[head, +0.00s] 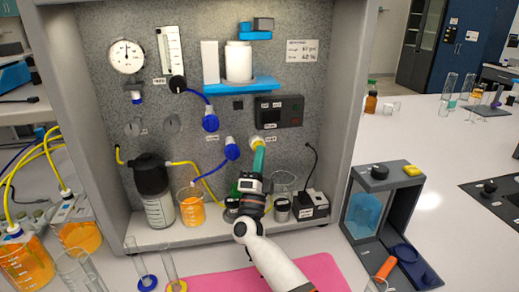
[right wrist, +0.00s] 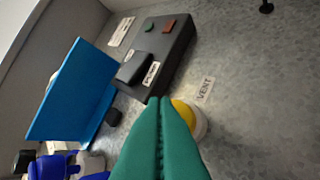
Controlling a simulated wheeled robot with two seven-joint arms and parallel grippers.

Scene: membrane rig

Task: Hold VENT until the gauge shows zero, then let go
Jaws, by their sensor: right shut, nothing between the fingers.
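The round white gauge (head: 126,56) hangs at the upper left of the grey rig panel. Its needle points roughly upward; its numbers are too small to read. The VENT button is a yellow cap (right wrist: 184,113) in a pale ring, beside a VENT label (right wrist: 205,90). In the head view it is mostly hidden behind my fingers. My right gripper (head: 259,147) has teal fingers, which are shut and empty. In the right wrist view the fingertips (right wrist: 167,101) overlap the button's left side; I cannot tell whether they press it. My left gripper is not in view.
A dark control box (head: 279,112) sits just above the button and a blue shelf (head: 240,84) higher up. Blue valves (head: 210,120) and tubes are to the left. A bottle (head: 154,190) and an orange beaker (head: 190,208) stand on the rig's floor.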

